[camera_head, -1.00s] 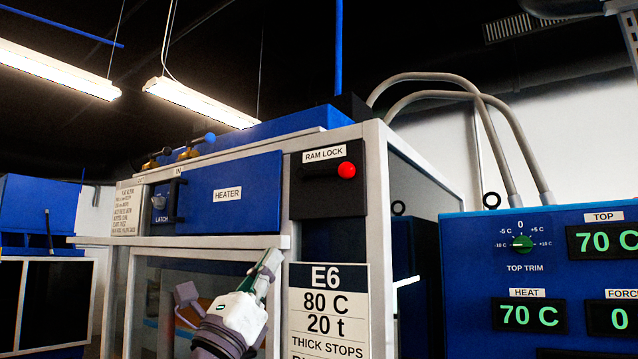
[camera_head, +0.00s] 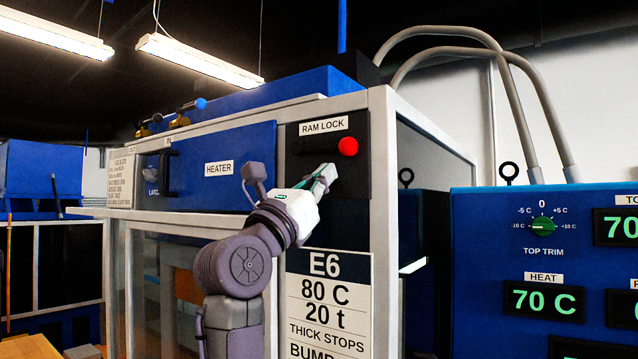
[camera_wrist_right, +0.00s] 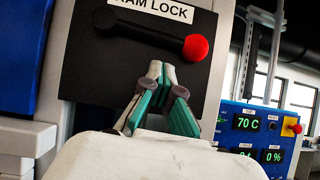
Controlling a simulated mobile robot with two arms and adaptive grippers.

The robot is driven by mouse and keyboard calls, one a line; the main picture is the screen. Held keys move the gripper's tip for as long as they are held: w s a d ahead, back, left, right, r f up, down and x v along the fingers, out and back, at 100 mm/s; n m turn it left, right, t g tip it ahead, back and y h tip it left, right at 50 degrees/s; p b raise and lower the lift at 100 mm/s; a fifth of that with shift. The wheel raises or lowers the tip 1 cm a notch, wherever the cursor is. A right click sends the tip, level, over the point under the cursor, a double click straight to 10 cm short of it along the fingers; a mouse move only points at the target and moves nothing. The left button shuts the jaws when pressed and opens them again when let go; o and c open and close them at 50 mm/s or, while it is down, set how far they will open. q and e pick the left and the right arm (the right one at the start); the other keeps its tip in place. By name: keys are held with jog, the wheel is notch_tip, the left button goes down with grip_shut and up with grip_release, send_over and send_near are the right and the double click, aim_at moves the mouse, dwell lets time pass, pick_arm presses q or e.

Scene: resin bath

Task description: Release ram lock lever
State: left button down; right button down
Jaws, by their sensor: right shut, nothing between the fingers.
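The ram lock lever (camera_head: 322,146) is a black bar with a red ball knob (camera_head: 347,146) at its right end. It lies roughly level on a black panel under the RAM LOCK label (camera_head: 323,126). My right gripper (camera_head: 325,172) is shut and empty, just below the lever and left of the knob. In the right wrist view the lever (camera_wrist_right: 150,35) slopes down to the red knob (camera_wrist_right: 195,47), and the shut fingertips (camera_wrist_right: 161,72) point at the panel below it, apart from the knob. My left gripper is not in view.
The blue heater door (camera_head: 228,187) with its latch handle (camera_head: 169,172) is left of the panel. The E6 sign (camera_head: 327,300) is below. A blue control box (camera_head: 480,240) with dials and readouts stands at the right. The panel's front is open around the knob.

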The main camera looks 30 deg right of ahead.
aim_at(331, 150)
jog(key=shift+s+a+r+p, duration=0.15)
jog(key=shift+a+r, duration=0.05)
jog(key=shift+r, duration=0.3)
jog(key=shift+s+a+r+p, duration=0.15)
jog(key=shift+r, duration=0.35)
jog(key=shift+w+d+f, duration=0.1)
jog(key=shift+w+d, duration=0.05)
jog(key=shift+d, duration=0.3)
jog(key=shift+a+r+p, duration=0.1)
jog(key=shift+r+p, duration=0.3)
jog(key=shift+r, duration=0.5)
jog(key=shift+s+a, duration=0.15)
jog(key=shift+s, duration=0.05)
jog(key=shift+f, duration=0.15)
